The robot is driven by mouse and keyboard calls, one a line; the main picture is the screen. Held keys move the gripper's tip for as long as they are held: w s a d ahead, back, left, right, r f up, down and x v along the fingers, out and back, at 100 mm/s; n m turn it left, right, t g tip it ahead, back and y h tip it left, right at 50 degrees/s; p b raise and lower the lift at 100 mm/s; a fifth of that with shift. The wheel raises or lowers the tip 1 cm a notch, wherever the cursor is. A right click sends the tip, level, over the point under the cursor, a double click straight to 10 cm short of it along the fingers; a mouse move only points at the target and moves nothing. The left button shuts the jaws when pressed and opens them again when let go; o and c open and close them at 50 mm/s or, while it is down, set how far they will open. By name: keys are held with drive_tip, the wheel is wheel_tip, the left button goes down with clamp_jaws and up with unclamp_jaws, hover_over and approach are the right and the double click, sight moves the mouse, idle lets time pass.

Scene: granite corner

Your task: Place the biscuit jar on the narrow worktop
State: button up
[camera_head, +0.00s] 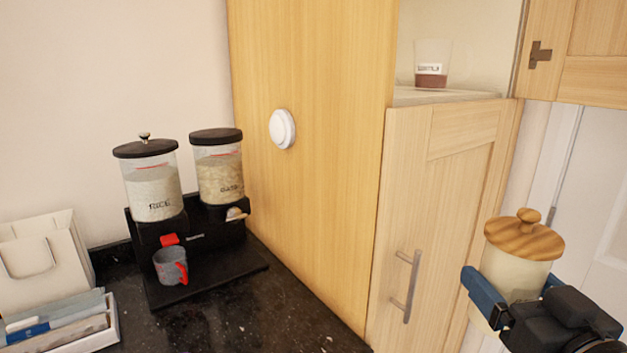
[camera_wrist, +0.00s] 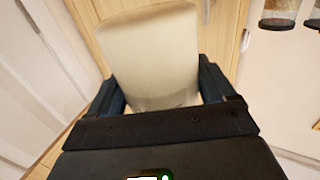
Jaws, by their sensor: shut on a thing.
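The biscuit jar (camera_head: 515,265) is cream with a wooden lid and a round knob, at the lower right of the head view. My gripper (camera_head: 489,299) is shut on its body, one blue finger on each side, and holds it upright in front of the cabinet. In the wrist view the jar (camera_wrist: 150,55) fills the middle between the fingers of my gripper (camera_wrist: 158,90). The dark speckled worktop (camera_head: 235,320) is at the lower left and middle of the head view, beside the tall wooden panel. I cannot tell whether this is the narrow worktop.
A black dispenser (camera_head: 200,250) with two grain containers and a grey mug (camera_head: 171,266) stand on the worktop. A white file box (camera_head: 75,335) is at the left. An open cabinet shelf (camera_head: 445,97) holds a labelled cup (camera_head: 432,63). The worktop's front middle is clear.

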drive_tip(key=s+a+f, duration=0.1)
drive_tip(key=f, duration=1.7)
drive_tip(key=s+a+f+m+h, duration=0.1)
drive_tip(key=s+f, duration=0.1)
drive_tip(key=f, duration=1.5)
drive_tip(key=shift+a+f+h, duration=0.3)
drive_tip(key=shift+a+f, duration=0.1)
drive_tip(key=shift+a, duration=0.1)
